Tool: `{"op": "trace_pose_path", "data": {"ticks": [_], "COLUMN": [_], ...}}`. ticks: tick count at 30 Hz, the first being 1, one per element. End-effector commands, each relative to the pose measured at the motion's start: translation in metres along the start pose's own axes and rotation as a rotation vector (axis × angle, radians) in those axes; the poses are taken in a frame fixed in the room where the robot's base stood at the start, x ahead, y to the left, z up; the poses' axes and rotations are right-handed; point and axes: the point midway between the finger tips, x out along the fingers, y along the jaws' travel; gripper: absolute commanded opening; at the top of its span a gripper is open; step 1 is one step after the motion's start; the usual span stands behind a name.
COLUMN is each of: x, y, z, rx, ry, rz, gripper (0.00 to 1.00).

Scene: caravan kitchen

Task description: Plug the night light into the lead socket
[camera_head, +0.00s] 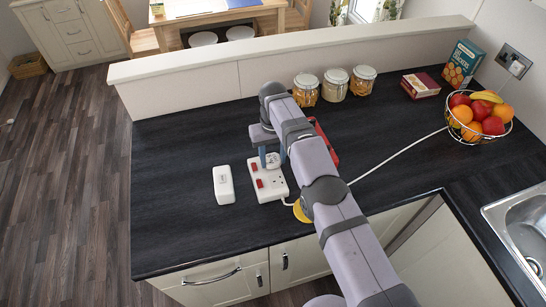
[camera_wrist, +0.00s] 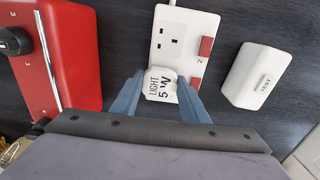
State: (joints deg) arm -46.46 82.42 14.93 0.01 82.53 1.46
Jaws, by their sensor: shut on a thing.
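My gripper (camera_wrist: 158,90) has its two blue fingers closed on the sides of the white night light (camera_wrist: 159,86), marked "LIGHT 5 W". The night light also shows in the head view (camera_head: 273,160), partly behind my arm. The white lead socket (camera_wrist: 182,22) has two outlets and red switches; in the head view it lies on the dark worktop (camera_head: 268,184). The night light covers the outlet nearest my gripper in the wrist view. The other outlet is bare. I cannot tell whether the night light is seated or just above the outlet.
A white box marked "TEST" (camera_wrist: 254,76) lies beside the lead socket. A red appliance (camera_wrist: 72,50) stands on the other side. A white cable (camera_head: 400,153) runs right to the wall socket (camera_head: 514,62). Jars (camera_head: 335,84) and a fruit basket (camera_head: 479,130) stand farther back.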

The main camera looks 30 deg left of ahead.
Motion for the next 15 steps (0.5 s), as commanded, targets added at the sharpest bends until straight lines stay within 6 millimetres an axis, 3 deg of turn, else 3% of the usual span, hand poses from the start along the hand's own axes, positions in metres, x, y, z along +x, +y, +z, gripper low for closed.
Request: {"op": "trace_pose_path", "data": {"ticks": [8,9,11,15], "x": [0.0057,0.0051,0.0048,0.0048], "y": [0.0,0.0,0.0,0.0], "z": [0.0001,0.0,0.0,0.0], "rx": [0.0,0.0,0.0,0.0], "ry": [0.0,0.0,0.0,0.0], "rz": [0.0,0.0,0.0,0.0], "gripper": [0.19,0.45,0.6,0.63]}}
